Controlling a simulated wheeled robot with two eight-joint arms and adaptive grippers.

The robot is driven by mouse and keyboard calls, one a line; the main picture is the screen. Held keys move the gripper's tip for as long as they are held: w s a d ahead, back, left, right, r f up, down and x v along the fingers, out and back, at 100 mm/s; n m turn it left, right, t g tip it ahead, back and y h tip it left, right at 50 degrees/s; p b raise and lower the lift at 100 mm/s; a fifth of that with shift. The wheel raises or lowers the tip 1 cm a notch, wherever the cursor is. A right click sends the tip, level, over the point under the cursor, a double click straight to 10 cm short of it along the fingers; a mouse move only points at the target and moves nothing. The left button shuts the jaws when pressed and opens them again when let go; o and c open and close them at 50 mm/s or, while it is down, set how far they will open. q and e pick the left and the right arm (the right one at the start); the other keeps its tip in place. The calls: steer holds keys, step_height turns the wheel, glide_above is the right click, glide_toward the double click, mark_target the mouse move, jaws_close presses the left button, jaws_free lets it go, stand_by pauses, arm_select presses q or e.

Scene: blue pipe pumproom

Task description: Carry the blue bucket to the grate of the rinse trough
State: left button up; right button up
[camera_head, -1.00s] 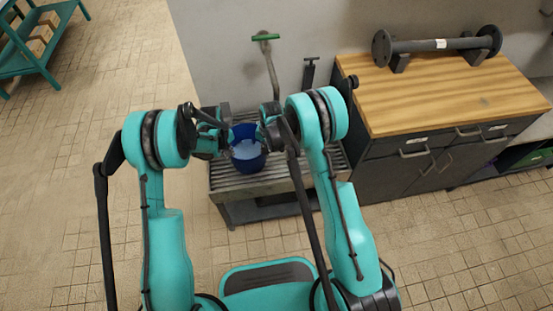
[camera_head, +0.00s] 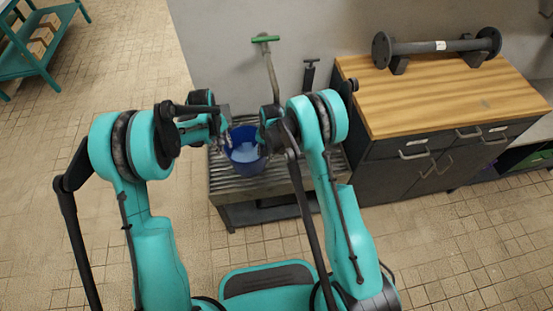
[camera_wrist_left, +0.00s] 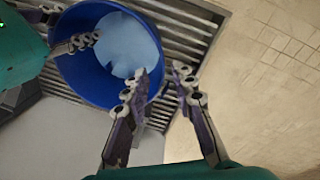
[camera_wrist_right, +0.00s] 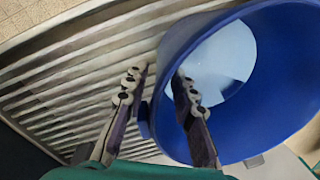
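The blue bucket (camera_head: 243,157) stands on the slatted grate (camera_head: 228,182) of the rinse trough and has something pale blue inside. It also shows in the left wrist view (camera_wrist_left: 75,70) and right wrist view (camera_wrist_right: 275,110). My left gripper (camera_wrist_left: 161,72) is open, its fingers apart near the bucket's rim, with one over the bucket's edge and one over the grate. My right gripper (camera_wrist_right: 161,72) is open around the bucket's wall, one finger inside and one outside. Whether its fingers touch the wall is unclear. The bucket's underside is hidden.
To the right, a wood-topped cabinet (camera_head: 430,95) carries a grey flanged pipe (camera_head: 440,46). A green shelf rack (camera_head: 40,45) is far left. The tiled floor at left is clear.

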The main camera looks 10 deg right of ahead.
steer(key=shift+r, duration=0.1)
arm_select(q)
step_height(320, 180, up, 3)
steer(key=shift+s+a+r, duration=0.1)
steer(key=shift+a, duration=0.05)
arm_select(e)
step_height(320, 180, up, 7)
steer(key=shift+s+d+r, duration=0.15)
steer(key=shift+s+d, duration=0.05)
steer(key=shift+d, duration=0.15)
